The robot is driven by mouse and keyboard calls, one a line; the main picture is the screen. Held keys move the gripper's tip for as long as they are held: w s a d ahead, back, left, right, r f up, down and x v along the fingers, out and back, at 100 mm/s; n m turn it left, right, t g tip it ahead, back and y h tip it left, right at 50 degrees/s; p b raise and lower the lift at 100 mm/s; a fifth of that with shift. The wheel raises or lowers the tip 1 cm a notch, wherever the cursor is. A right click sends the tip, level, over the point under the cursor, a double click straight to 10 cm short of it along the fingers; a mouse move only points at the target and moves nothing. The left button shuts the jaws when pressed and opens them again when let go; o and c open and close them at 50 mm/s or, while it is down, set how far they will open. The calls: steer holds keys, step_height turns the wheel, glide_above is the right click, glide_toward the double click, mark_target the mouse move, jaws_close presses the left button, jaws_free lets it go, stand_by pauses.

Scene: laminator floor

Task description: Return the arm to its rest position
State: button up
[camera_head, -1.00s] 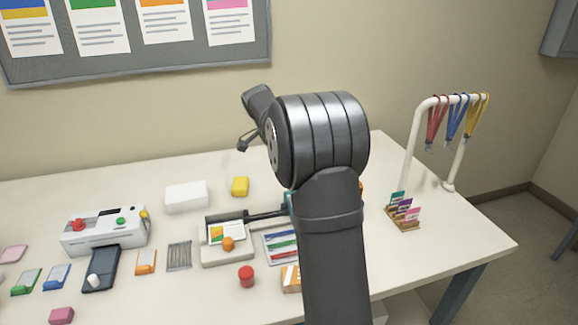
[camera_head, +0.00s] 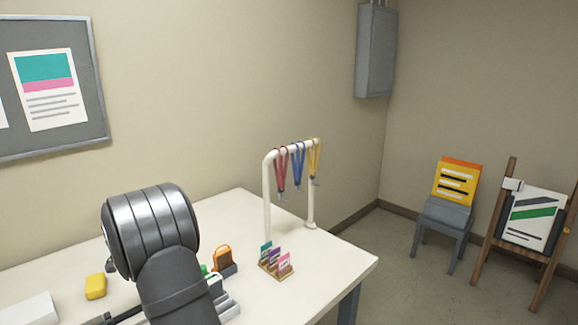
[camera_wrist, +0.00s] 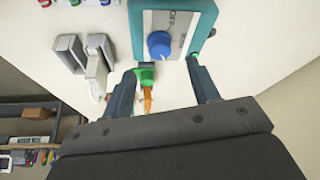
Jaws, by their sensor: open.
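My arm (camera_head: 165,255) rises at the lower left of the head view, with its dark ribbed joint above the white table (camera_head: 335,262). My gripper (camera_wrist: 160,68) shows in the wrist view with its two dark fingers spread apart. It is open, and I see nothing held in it. A green and orange item (camera_wrist: 146,78) shows between the fingers, apparently on the table beyond them. In the head view the fingers are hidden or out of frame.
A teal device with a blue knob (camera_wrist: 159,44) is just past the fingertips. A lanyard stand (camera_head: 267,195), a card holder (camera_head: 277,265) and a yellow block (camera_head: 96,286) are on the table. A chair (camera_head: 443,218) and an easel (camera_head: 492,235) stand on the floor.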

steer(key=x, duration=0.6)
steer(key=shift+f, duration=0.2)
